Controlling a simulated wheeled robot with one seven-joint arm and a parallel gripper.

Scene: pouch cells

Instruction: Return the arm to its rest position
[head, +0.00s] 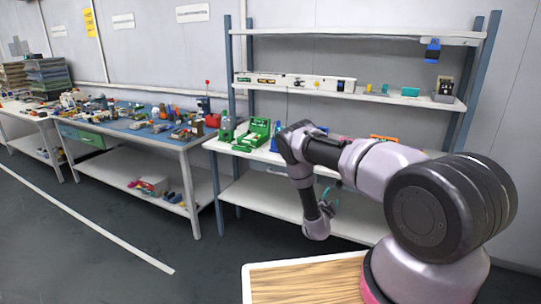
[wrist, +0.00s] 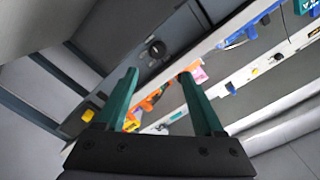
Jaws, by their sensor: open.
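My arm (head: 380,165) reaches left from its base in the head view, with its forearm bent and the wrist hanging down in front of the shelf unit. My gripper (wrist: 155,78) shows in the wrist view with two green fingers spread apart and nothing between them. In the head view the gripper end is mostly hidden behind the wrist, with a bit of green showing beside it. Behind the fingers, the wrist view shows a tilted shelf with small orange, pink and blue items, out of reach of a clear contact.
A shelf unit (head: 350,97) with blue posts stands behind the arm. A long workbench (head: 143,130) crowded with small items is at left. A wooden top (head: 305,281) lies by my base. The dark floor at front left is clear.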

